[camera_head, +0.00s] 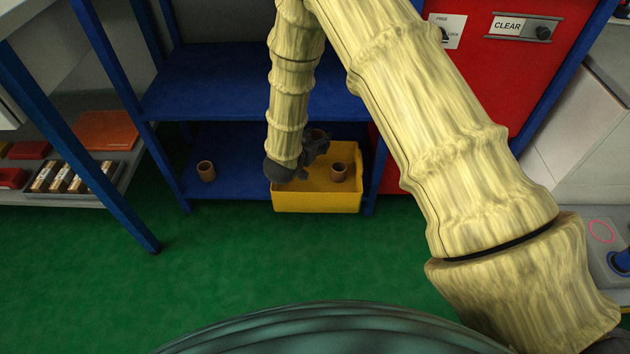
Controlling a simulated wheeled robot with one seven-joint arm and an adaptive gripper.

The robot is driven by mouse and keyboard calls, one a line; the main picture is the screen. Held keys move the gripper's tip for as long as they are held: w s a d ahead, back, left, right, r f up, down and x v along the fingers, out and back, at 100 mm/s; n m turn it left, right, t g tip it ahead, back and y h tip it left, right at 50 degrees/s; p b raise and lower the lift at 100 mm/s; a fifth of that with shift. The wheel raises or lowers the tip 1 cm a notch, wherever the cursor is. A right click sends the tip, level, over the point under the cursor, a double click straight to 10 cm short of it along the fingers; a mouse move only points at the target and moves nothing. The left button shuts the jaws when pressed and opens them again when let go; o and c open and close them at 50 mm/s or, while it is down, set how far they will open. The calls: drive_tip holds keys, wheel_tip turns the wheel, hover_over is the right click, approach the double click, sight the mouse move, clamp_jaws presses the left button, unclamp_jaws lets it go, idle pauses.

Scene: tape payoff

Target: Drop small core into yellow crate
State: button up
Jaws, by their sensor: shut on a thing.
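The yellow crate (318,202) stands on the lower blue shelf, near its right end. A small brown core (339,172) is inside the crate, toward its right side. Another small brown core (206,171) stands on the shelf to the left of the crate. My dark gripper (317,143) is over the back part of the crate, partly hidden by my arm. It is shut on a small brown core (320,133), which shows only in part behind the fingers. I cannot tell how high it is above the crate floor.
The upper blue shelf (210,85) lies above the crate. Its blue posts and a red panel (543,75) with a CLEAR sign flank the space. The green floor in front is clear.

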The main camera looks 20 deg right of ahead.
wheel_tip(320, 180, down, 8)
drive_tip(key=d+m+g+h+b, duration=0.1)
drive_tip(key=d+b, duration=0.1)
drive_tip(key=b, duration=0.4)
drive_tip(key=shift+w+r+m, duration=0.15)
drive_tip(key=shift+r+m, duration=0.1)
drive_tip(key=shift+m, duration=0.05)
drive_tip(key=o, duration=1.1)
drive_tip(key=shift+c, duration=0.2)
drive_tip(key=v, duration=1.2)
drive_tip(key=shift+w+a, duration=0.15)
